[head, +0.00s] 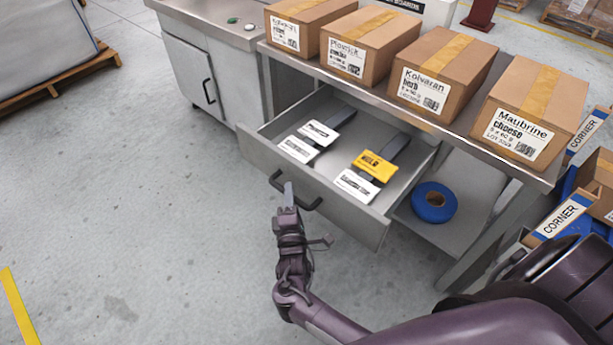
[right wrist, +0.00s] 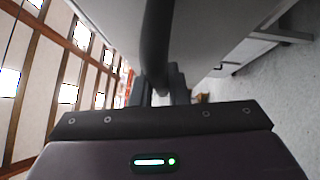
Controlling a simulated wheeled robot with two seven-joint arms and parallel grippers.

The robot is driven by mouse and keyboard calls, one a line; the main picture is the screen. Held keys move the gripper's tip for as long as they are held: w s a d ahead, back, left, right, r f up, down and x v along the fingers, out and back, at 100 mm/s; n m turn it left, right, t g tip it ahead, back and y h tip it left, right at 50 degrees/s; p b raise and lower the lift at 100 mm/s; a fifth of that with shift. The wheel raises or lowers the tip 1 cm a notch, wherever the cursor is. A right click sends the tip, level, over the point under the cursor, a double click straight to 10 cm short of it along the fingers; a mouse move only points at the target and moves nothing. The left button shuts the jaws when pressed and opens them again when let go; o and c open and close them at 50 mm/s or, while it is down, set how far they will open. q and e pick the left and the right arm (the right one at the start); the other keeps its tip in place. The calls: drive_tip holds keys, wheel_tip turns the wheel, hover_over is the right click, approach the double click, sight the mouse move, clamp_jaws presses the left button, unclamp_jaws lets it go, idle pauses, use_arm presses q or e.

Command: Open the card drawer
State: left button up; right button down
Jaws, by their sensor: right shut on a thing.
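The card drawer (head: 349,216) is pulled out from under the steel bench top in the head view. Inside it lie white cards (head: 297,149) and a yellow card (head: 372,165) beside dark strips. Its dark bar handle (head: 313,205) is on the drawer front. My right gripper (head: 289,192) is at the handle, shut on it. In the right wrist view the handle (right wrist: 157,50) runs down between the fingers (right wrist: 161,88). My left gripper does not show.
Several labelled cartons (head: 436,75) stand in a row on the bench top (head: 470,134). A blue tape roll (head: 434,202) lies on the shelf below. Boxes marked CORNER (head: 560,218) stand at the right. The floor (head: 150,220) left of the drawer is clear.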

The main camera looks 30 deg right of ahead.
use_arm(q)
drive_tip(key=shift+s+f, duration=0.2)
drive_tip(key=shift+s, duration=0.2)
use_arm(e)
drive_tip(key=shift+s+a, duration=0.3)
drive_tip(key=shift+a, duration=0.35)
drive_tip(key=shift+s+a, duration=0.25)
drive_tip(key=shift+a, duration=0.45)
drive_tip(key=shift+s+a, duration=0.3)
drive_tip(key=shift+a, duration=0.35)
drive_tip(key=c, duration=1.4)
unclamp_jaws()
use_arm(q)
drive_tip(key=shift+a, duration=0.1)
